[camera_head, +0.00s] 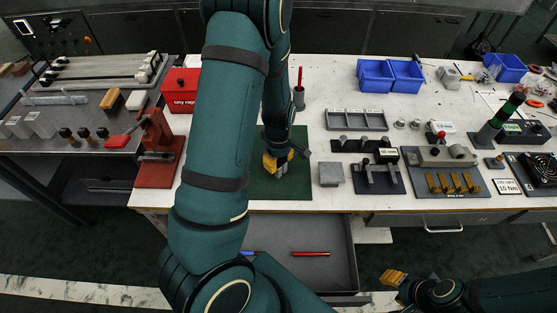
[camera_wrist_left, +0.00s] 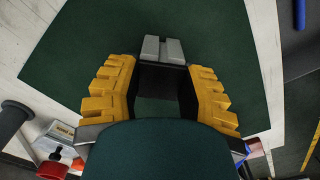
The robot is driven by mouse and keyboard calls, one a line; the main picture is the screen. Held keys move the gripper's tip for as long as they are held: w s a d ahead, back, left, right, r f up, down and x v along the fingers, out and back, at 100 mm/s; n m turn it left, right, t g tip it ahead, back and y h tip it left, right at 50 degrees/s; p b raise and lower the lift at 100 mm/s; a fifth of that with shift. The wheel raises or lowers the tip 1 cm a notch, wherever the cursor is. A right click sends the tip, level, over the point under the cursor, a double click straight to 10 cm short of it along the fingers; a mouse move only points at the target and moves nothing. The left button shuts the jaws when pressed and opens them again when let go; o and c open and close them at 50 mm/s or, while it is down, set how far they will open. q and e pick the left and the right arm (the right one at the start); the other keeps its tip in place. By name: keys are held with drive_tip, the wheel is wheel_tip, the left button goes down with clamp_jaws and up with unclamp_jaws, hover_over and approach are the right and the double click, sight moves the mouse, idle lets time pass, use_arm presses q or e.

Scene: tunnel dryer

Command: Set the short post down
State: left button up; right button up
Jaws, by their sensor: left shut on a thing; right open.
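My left gripper (camera_head: 278,160) is over the dark green mat (camera_head: 292,188) on the white bench, pointing down. Its yellow fingers (camera_wrist_left: 162,85) are shut on the short post, whose grey end with a dark groove (camera_wrist_left: 163,48) shows beyond the fingertips in the left wrist view. A dark part lies between the fingers behind it. In the head view a little grey of the post (camera_head: 283,170) shows by the fingertips. I cannot tell whether it touches the mat. My right gripper (camera_head: 393,278) is open and empty, low at the right, in front of the bench.
A red press (camera_head: 160,150) and red box (camera_head: 181,90) stand left of the mat. A grey block (camera_head: 331,174) and a fixture plate (camera_head: 378,180) are to its right. An open drawer (camera_head: 335,262) with a red pen lies below. The mat's front part is bare.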

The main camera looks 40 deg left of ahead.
use_arm(q)
drive_tip(key=o, duration=1.1)
wheel_tip(320, 180, up, 12)
drive_tip(key=p, duration=0.5)
drive_tip(key=d+f+m, duration=0.2)
drive_tip(key=d+f, duration=0.1)
drive_tip(key=d+f+m, duration=0.3)
drive_tip(key=d, duration=0.1)
drive_tip(key=s+d+f+m+h, duration=0.1)
drive_tip(key=d+f+m, duration=0.1)
drive_tip(key=d+f, duration=0.1)
drive_tip(key=shift+d+f+t, duration=0.25)
drive_tip(key=shift+d+t, duration=0.05)
drive_tip(key=shift+d, duration=0.1)
drive_tip(key=s+d+f+m+h, duration=0.1)
drive_tip(key=d+m, duration=0.1)
drive_tip(key=d, duration=0.2)
drive_tip(key=s+d+f+m+h, duration=0.1)
drive_tip(key=s+d+f+m, duration=0.1)
drive_tip(key=d, duration=0.3)
drive_tip(key=s+d+f+m+t, duration=0.1)
drive_tip(key=s+d+m, duration=0.1)
drive_tip(key=d+m, duration=0.2)
drive_tip(key=shift+d+f+h, duration=0.35)
drive_tip(key=shift+d+h, duration=0.05)
drive_tip(key=shift+d, duration=0.1)
